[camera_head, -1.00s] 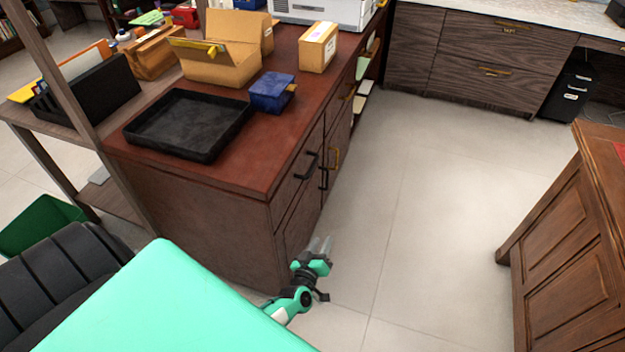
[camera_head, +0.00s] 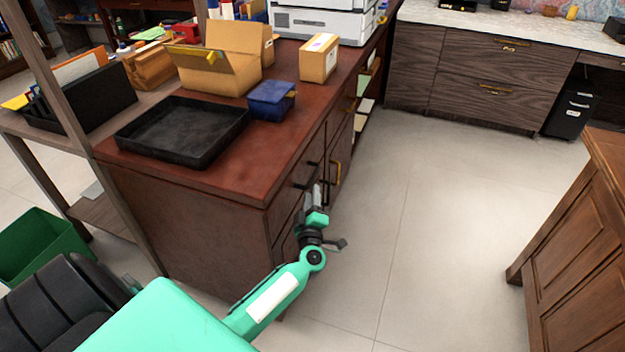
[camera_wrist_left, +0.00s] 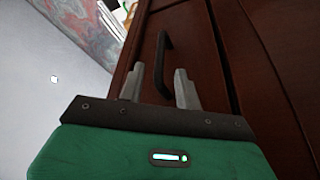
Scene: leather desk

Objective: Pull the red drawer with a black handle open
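The red-brown drawer (camera_head: 288,209) with a black handle (camera_head: 306,175) is at the top of the near cabinet's front and looks shut. My left gripper (camera_head: 319,192) is just in front of that drawer, close to the handle. In the left wrist view, the black handle (camera_wrist_left: 161,66) stands upright in the picture on the drawer front (camera_wrist_left: 190,55). The fingertips of my left gripper (camera_wrist_left: 160,85) are apart, with the handle's lower end between them in the picture. I cannot tell whether they touch it. My right gripper does not show.
A black tray (camera_head: 122,137), a blue box (camera_head: 272,100) and cardboard boxes (camera_head: 318,58) stand on the cabinet top (camera_head: 235,183). Below are more handles on the cabinet front. The tiled floor (camera_head: 420,230) to the right is clear up to a wooden cabinet (camera_head: 570,240).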

